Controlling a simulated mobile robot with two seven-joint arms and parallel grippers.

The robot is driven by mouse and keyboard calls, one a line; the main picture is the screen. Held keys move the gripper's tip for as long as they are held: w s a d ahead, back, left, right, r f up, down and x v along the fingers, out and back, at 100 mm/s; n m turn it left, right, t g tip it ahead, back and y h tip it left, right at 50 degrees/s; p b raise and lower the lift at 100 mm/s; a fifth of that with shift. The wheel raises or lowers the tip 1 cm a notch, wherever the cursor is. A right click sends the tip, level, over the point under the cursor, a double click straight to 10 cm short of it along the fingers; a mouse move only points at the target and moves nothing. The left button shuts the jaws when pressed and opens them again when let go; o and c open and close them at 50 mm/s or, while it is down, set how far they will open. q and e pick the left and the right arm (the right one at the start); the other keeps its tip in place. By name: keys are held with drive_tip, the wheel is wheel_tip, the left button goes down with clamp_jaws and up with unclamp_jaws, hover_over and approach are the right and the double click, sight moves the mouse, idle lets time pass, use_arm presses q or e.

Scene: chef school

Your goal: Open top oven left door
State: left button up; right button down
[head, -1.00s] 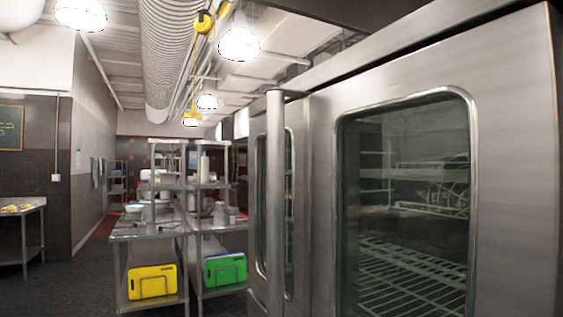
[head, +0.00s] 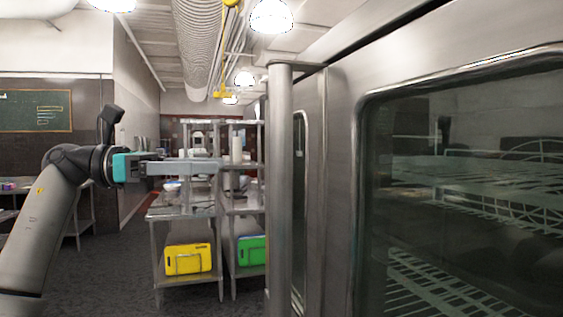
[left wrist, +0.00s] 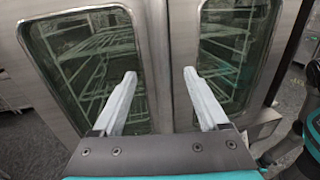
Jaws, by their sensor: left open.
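The top oven's near door, with a large dark window (head: 450,200), fills the right of the head view. Its left door (head: 313,150) is seen edge-on beyond the tall vertical bar handle (head: 280,190), which hides part of it. Both doors look closed. My left gripper (head: 215,166) points right toward the handle, apparently short of it. In the left wrist view its fingers (left wrist: 160,76) are spread and empty, facing the upright strip between the left window (left wrist: 95,65) and the right window (left wrist: 232,45). My right gripper is not in view.
A chalkboard (head: 35,110) hangs on the left wall. Dark floor (head: 115,270) is free between my left arm and the rack.

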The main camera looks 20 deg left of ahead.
sight(280, 164)
use_arm(q)
drive_tip(key=p+x, duration=0.2)
drive_tip(key=x, duration=0.9)
drive_tip(key=shift+w+d, duration=0.1)
drive_tip(key=shift+d, duration=0.05)
drive_tip(key=shift+w+d, duration=0.15)
drive_tip(key=shift+d, duration=0.2)
drive_tip(key=shift+c, duration=0.2)
clamp_jaws()
idle(0.5)
